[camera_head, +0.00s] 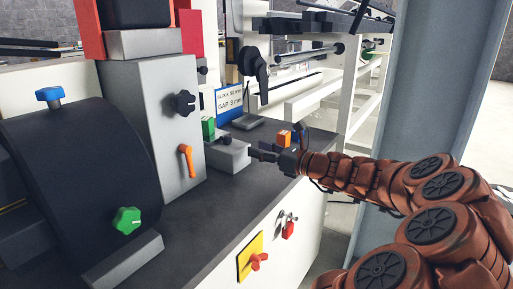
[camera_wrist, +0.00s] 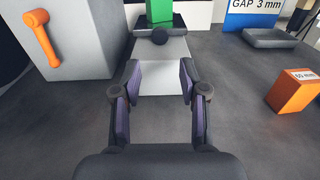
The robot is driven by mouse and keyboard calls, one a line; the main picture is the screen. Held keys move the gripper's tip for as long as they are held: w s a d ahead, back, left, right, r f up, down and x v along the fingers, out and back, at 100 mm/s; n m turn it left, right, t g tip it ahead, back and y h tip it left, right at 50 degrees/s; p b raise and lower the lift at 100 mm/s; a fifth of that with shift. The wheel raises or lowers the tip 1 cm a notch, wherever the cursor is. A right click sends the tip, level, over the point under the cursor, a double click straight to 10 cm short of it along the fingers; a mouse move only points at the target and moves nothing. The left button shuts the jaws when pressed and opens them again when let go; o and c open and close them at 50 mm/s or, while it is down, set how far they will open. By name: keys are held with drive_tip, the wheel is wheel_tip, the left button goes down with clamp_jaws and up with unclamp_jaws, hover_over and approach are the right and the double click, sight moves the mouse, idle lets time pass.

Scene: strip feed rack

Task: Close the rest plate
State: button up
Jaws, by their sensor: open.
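The rest plate appears to be the light grey block (camera_head: 234,157) on the dark bench beside the grey machine housing. In the wrist view its pale body (camera_wrist: 162,48) runs away from me, with a black round knob (camera_wrist: 159,36) and a green block (camera_wrist: 159,12) at its far end. My gripper (camera_head: 255,151) is at the plate's near end. In the wrist view my gripper (camera_wrist: 160,80) is open, with one finger to each side of the plate's near face. Nothing is held. I cannot tell whether the fingers touch the plate.
The grey housing with an orange lever (camera_wrist: 41,38) is close on the left. A blue and white sign (camera_head: 229,103) reads GAP 3 mm. A grey tray (camera_wrist: 270,38) lies behind. Bench between is clear.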

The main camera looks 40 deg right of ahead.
drive_tip(key=r+p, duration=0.1)
drive_tip(key=p, duration=0.2)
drive_tip(key=r+g+p, duration=0.1)
drive_tip(key=p, duration=0.2)
drive_tip(key=shift+w+a, duration=0.2)
drive_tip(key=shift+w, duration=0.1)
drive_tip(key=c, duration=0.7)
drive_tip(key=r+g+p, duration=0.1)
drive_tip(key=p, duration=0.3)
drive_tip(key=g+h+p, duration=0.1)
drive_tip(key=p, duration=0.3)
drive_tip(key=shift+a+r+g, duration=0.15)
drive_tip(key=shift+r+g, duration=0.15)
drive_tip(key=shift+r, duration=0.1)
clamp_jaws()
drive_tip(key=s+r+g+p, duration=0.1)
drive_tip(key=r+g+p, duration=0.1)
drive_tip(key=p, duration=0.6)
drive_tip(key=s+r+g+h+p, duration=0.1)
drive_tip(key=s+r+g+p, duration=0.1)
drive_tip(key=p, duration=0.7)
drive_tip(key=shift+s+a+m+g, duration=0.1)
drive_tip(key=shift+s+m+g, duration=0.2)
